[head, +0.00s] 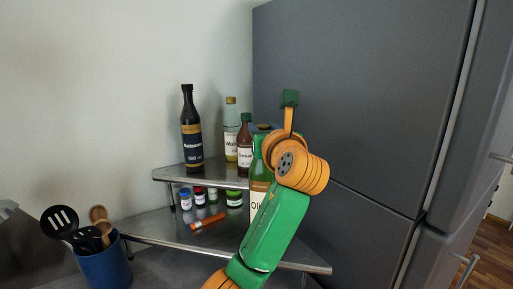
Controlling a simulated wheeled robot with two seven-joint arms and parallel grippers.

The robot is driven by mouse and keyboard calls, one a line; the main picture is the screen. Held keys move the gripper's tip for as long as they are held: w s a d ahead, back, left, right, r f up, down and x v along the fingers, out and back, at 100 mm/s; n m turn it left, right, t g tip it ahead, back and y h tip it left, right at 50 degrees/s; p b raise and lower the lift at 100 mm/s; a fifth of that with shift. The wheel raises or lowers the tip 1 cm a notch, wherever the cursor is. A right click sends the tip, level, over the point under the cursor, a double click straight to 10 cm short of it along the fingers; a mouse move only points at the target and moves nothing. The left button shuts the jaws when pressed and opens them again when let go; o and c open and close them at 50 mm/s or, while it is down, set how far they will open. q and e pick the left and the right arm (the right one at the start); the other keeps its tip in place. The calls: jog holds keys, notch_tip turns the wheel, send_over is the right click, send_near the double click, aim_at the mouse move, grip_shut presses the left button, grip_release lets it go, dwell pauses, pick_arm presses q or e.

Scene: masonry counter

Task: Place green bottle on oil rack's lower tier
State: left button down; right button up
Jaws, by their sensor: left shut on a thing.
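The green bottle (257,185), with a pale label, is upright at the right front of the oil rack. It overlaps the upper tier's front edge in the picture. My left arm hides its right side and base, so I cannot tell whether it touches the lower tier (190,233). My left gripper (271,152) is beside the bottle's upper part and shut on it; its fingers are mostly hidden by my wrist. The rack is a two-tier metal corner shelf with its upper tier (170,173) above the lower one. My right gripper is not in view.
A dark balsamic bottle (191,135), a pale bottle (231,135) and a brown bottle (244,145) stand on the upper tier. Several small jars and a lying orange tube (208,221) occupy the lower tier. A utensil pot (104,267) stands left; a grey fridge (370,90) stands right.

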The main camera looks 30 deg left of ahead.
aim_at(262, 183)
pick_arm(q)
notch_tip(262, 183, down, 7)
jog(key=w+a+p, duration=0.2)
jog(key=shift+w+a+p, duration=0.2)
jog(key=shift+a+p, duration=0.05)
jog(key=shift+p, duration=0.05)
jog(key=shift+f, duration=0.1)
jog(key=c, duration=0.6)
grip_release()
jog(key=shift+d+f, duration=0.1)
jog(key=shift+o, duration=0.4)
jog(key=shift+s, duration=0.15)
